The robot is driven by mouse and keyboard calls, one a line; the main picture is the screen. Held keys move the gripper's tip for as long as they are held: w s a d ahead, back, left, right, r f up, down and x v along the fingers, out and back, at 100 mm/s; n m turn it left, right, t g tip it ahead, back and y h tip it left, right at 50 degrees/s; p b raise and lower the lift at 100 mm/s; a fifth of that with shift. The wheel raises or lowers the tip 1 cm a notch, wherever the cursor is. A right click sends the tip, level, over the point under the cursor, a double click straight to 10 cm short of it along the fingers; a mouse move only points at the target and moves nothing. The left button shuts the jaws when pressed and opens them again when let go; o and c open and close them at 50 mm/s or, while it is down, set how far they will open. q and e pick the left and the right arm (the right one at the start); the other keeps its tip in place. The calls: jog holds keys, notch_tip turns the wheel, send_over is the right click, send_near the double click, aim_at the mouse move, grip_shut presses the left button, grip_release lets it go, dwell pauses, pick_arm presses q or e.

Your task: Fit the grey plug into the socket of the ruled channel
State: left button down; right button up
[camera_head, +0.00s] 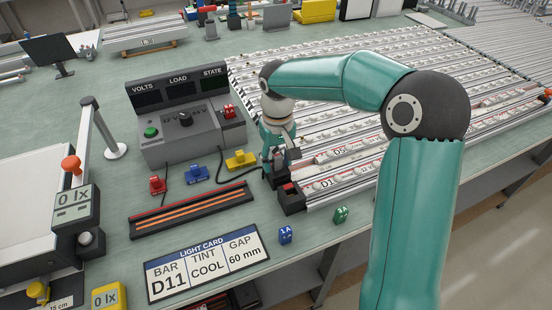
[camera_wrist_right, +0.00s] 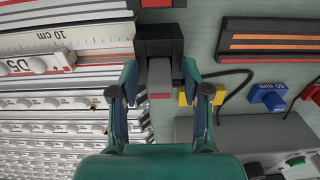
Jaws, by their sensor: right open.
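My right gripper (camera_head: 279,163) points down at the near left corner of the rows of bars. In the right wrist view its fingers (camera_wrist_right: 160,92) are open, one on each side of the grey plug (camera_wrist_right: 160,76), with a gap visible on both sides. The plug lies against a black block (camera_wrist_right: 160,38); I cannot tell whether it is seated. A black cable runs to this spot. My left gripper is out of view.
A grey control box (camera_head: 190,130) stands left of my gripper. A dark slotted strip (camera_head: 190,210) and a light card (camera_head: 207,262) lie nearer. Rows of bars fill the right.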

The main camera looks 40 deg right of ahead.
aim_at(277, 156)
notch_tip(277, 156, up, 11)
jog(key=shift+w+f+p, duration=0.1)
jog(key=shift+p, duration=0.45)
jog(key=shift+r, duration=0.75)
